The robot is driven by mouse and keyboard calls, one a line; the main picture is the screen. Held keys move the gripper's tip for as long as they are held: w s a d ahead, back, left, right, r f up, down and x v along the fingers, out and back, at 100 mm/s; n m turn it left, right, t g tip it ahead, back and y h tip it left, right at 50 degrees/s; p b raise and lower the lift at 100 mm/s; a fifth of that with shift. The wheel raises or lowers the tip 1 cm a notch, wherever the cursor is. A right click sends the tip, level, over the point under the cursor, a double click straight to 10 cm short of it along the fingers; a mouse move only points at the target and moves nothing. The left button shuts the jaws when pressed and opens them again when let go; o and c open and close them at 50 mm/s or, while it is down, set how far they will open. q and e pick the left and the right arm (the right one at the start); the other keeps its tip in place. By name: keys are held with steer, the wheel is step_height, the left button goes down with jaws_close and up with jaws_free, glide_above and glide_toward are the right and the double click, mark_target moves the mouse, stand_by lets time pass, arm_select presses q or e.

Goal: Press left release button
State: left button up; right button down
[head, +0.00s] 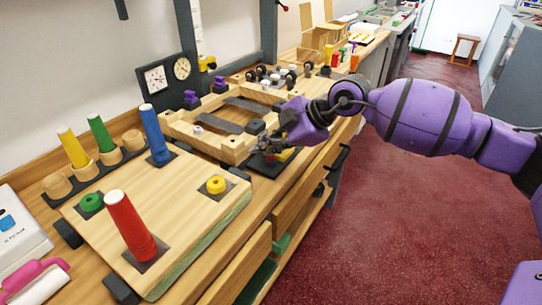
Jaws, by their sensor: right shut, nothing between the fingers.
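My right gripper (265,149) is shut and empty, reaching in from the right. Its fingertips are low, over a dark pad at the front right corner of a pale wooden frame (190,128). A yellow piece (286,154) shows just beside and below the gripper; whether they touch is hidden. I cannot tell for certain which part is the left release button. A small white knob (198,130) stands on the left part of the frame, and a black block (255,127) sits near its right side. My left gripper is not in view.
A wooden board (105,235) in front carries a red peg (130,225), a blue peg (155,135), a green ring (91,202) and a yellow ring (215,184). Two gauges (168,76) stand behind. Drawers (243,262) lie below the counter. The red floor (400,210) is open at right.

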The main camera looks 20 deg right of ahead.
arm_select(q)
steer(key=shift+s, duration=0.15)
arm_select(e)
steer(key=shift+f, duration=0.55)
stand_by(0.5)
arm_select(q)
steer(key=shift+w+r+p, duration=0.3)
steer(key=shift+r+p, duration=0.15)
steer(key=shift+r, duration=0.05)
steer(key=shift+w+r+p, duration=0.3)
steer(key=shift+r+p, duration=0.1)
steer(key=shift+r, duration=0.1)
arm_select(e)
steer(key=shift+r, duration=0.95)
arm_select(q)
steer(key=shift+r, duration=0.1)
arm_select(e)
steer(key=shift+r, duration=0.1)
arm_select(q)
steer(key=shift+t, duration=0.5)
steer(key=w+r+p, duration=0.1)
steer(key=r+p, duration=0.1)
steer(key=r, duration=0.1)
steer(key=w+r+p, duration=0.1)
steer(key=p, duration=0.1)
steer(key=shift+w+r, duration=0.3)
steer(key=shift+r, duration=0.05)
arm_select(e)
step_height(320, 180, up, 5)
steer(key=shift+f, duration=0.1)
